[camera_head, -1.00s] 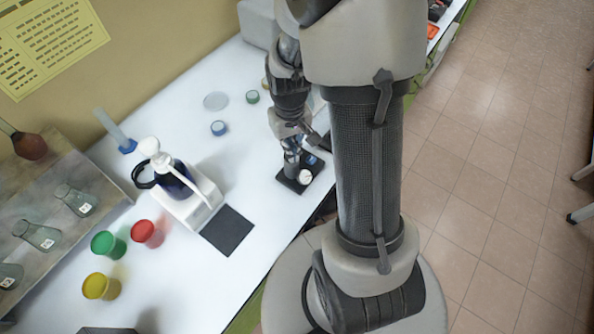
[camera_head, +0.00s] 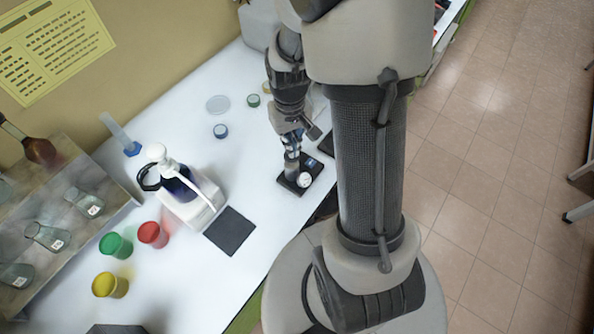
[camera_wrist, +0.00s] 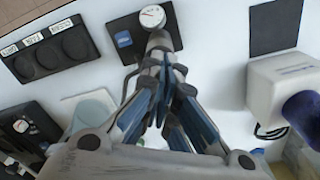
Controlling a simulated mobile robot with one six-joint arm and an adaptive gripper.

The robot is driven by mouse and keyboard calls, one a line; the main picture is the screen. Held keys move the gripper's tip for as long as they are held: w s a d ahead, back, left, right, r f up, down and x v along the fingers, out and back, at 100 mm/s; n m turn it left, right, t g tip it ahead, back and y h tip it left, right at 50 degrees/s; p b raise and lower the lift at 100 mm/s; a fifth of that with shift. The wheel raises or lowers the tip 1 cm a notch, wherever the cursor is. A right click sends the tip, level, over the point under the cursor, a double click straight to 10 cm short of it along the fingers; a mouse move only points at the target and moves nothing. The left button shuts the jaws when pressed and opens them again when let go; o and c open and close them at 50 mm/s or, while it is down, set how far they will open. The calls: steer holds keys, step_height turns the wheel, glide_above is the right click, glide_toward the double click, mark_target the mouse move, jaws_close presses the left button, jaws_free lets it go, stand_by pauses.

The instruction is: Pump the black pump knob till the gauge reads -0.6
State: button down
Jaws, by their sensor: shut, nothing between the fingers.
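The pump stands on a small black base (camera_head: 285,183) near the front edge of the white table. Its round white gauge (camera_head: 304,180) faces up at the front; it also shows at the top of the wrist view (camera_wrist: 152,16). Its face has a red mark, but the reading is too small to make out. My gripper (camera_wrist: 158,62) is shut and empty, directly over the pump's upright body. In the head view, my gripper (camera_head: 291,143) appears at the top of the pump. The black knob is hidden behind the fingers, so I cannot tell whether they touch it.
A black holder with round wells (camera_wrist: 60,52) stands beside the pump. A white device with a dark blue flask (camera_head: 195,200) and a black mat (camera_head: 230,231) lie to the left. Red (camera_head: 152,234), green (camera_head: 115,245) and yellow (camera_head: 110,285) cups stand farther left.

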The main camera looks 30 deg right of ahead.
stand_by(0.3)
step_height(320, 180, up, 5)
steer(key=p, duration=0.4)
steer(key=shift+a, duration=0.1)
stand_by(0.4)
steer(key=s+a+r+n+t+b, duration=0.2)
steer(key=s+a+r+t+b, duration=0.2)
steer(key=s+a+r+b, duration=0.4)
steer(key=s+a+r, duration=0.2)
steer(key=s+r, duration=0.2)
steer(key=s, duration=0.1)
steer(key=shift+s+a+t+b, duration=0.3)
stand_by(1.2)
